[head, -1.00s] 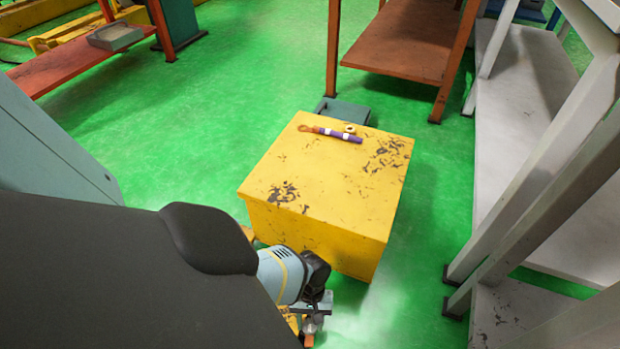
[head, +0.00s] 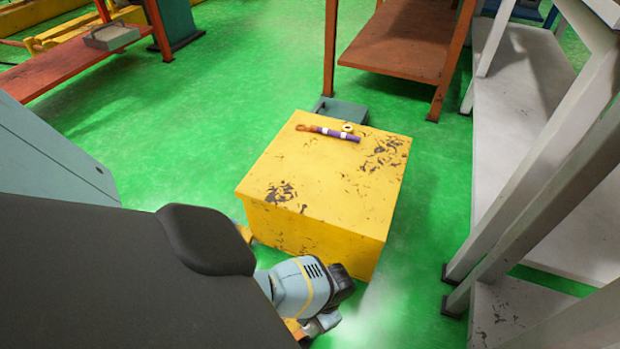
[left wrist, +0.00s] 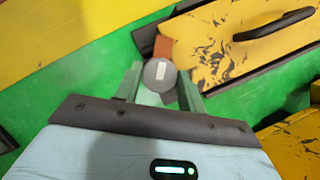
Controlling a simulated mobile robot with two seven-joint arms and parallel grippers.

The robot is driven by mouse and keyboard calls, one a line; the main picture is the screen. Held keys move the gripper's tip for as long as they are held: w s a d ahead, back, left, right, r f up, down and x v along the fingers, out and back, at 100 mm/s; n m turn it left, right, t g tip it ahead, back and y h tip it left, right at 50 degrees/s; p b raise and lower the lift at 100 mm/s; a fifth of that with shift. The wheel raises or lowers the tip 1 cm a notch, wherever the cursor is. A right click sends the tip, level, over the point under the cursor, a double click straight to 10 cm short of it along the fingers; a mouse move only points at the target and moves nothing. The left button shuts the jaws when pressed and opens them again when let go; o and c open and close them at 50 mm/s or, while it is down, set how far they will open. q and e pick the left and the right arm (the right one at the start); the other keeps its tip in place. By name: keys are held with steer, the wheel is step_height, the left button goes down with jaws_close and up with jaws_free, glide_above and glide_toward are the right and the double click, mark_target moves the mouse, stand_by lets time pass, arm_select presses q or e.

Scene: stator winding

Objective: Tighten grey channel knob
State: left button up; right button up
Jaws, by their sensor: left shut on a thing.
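A round grey knob (left wrist: 160,72) with a white mark on its face sits between the fingertips of my left gripper (left wrist: 162,80) in the left wrist view. The teal fingers are shut on it, one on each side. An orange-brown piece (left wrist: 163,46) shows just beyond the knob. In the head view my left gripper (head: 320,325) is low, in front of the yellow box, and largely hidden by my own arm; the knob cannot be made out there. My right gripper is in neither view.
A white shelf rack (head: 520,130) stands at right, an orange table (head: 400,45) behind. Green floor is open at left.

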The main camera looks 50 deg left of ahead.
arm_select(q)
steer(key=shift+d+r+m+y, duration=0.15)
steer(key=shift+m+y, duration=0.15)
steer(key=shift+m, duration=0.7)
steer(key=m+y, duration=0.1)
steer(key=m, duration=0.1)
steer(key=shift+m+t+p, duration=0.3)
steer(key=shift+m+t+y+p, duration=0.3)
steer(key=shift+m+y, duration=0.1)
steer(key=shift+m, duration=0.9)
steer(key=shift+m+t+y+p, duration=0.2)
steer(key=shift+m+t+y, duration=0.15)
steer(key=shift+m, duration=0.95)
steer(key=o, duration=0.9)
steer(key=shift+d, duration=0.1)
steer(key=shift+o, duration=0.4)
steer(key=shift+s, duration=0.1)
